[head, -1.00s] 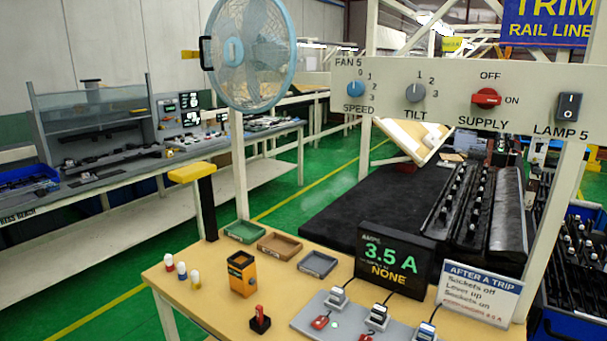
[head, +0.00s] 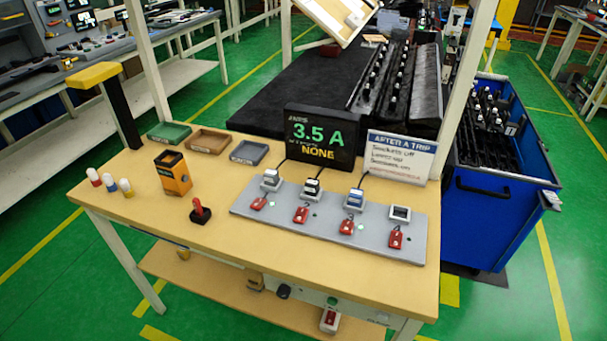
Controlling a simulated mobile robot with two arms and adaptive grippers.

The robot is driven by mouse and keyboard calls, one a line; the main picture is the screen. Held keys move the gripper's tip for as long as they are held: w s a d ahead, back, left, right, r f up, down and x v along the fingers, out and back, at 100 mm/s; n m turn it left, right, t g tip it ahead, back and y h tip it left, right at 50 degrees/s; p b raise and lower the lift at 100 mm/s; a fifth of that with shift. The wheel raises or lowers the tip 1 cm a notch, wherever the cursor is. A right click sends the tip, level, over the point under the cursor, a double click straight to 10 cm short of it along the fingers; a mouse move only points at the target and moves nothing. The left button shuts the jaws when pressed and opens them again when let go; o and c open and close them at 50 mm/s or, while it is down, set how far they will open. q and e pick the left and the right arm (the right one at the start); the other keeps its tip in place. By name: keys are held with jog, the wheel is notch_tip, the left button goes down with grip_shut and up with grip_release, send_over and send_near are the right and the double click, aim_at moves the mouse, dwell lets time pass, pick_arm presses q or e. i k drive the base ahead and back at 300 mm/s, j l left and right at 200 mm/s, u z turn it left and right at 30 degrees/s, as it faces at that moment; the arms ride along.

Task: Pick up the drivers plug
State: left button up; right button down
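Three plugs with black cables stand in the sockets of a grey socket board (head: 330,228) on the wooden bench. They are the left plug (head: 271,178), the middle plug (head: 312,187) and the right plug (head: 354,199). I cannot read any label that tells which is the drivers plug. A socket at the right end (head: 400,213) has no cable and looks empty. Red tags or switches lie in front of the sockets, one of them at the right (head: 395,237). Neither of my grippers is in view.
A black display (head: 319,137) reading 3.5 A and a sign (head: 399,157) stand behind the board. An orange box (head: 173,173), a red-handled stamp-like item (head: 200,211), three small trays (head: 207,141) and three small capped pieces (head: 109,182) stand left. A blue cart (head: 505,215) is at right.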

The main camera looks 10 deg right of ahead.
aim_at(312, 185)
jog(key=l+u, duration=0.35)
jog(key=l, duration=1.3)
